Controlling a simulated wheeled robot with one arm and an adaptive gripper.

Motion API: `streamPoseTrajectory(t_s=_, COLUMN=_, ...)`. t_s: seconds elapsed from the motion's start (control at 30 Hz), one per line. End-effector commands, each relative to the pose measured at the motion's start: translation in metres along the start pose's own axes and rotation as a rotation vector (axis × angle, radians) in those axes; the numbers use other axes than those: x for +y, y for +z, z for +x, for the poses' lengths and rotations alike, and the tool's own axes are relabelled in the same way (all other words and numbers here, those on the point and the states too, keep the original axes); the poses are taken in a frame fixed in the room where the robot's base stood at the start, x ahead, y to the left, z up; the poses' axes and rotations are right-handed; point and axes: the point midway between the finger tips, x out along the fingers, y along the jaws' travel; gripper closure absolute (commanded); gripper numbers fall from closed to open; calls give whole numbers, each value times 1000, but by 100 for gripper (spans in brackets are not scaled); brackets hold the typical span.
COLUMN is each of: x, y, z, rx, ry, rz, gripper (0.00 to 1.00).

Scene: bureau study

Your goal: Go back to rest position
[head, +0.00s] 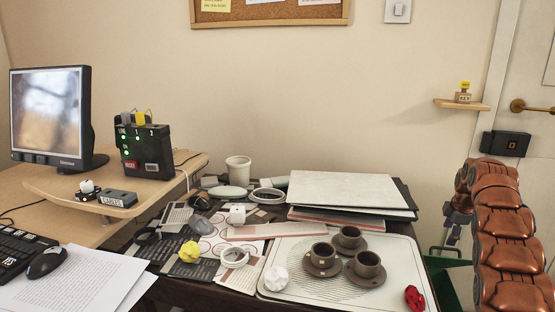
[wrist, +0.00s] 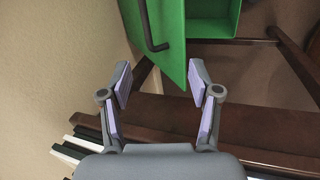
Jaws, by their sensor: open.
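My gripper (wrist: 160,85) is open in the wrist view, with nothing between its two fingers. It points toward a green box (wrist: 215,20) with a dark handle and a green panel. In the head view my copper-coloured arm stands at the right edge, bent at the top. My gripper hangs low behind it (head: 453,235), right of the desk and partly hidden by the arm.
The desk holds a white tray (head: 285,290) with several brown cups, crumpled paper, folders (head: 340,189) and a monitor (head: 50,115). A small wall shelf (head: 448,104) and a door are at right. Brown wooden bars (wrist: 250,128) lie below my gripper.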

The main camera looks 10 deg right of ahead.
Motion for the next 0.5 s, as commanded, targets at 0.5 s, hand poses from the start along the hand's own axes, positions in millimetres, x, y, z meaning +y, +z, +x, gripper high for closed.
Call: streamPoseTrajectory(t_s=0.5, x=-41, y=-77, z=-150, rx=-102, ry=-99, rz=325, gripper=38)
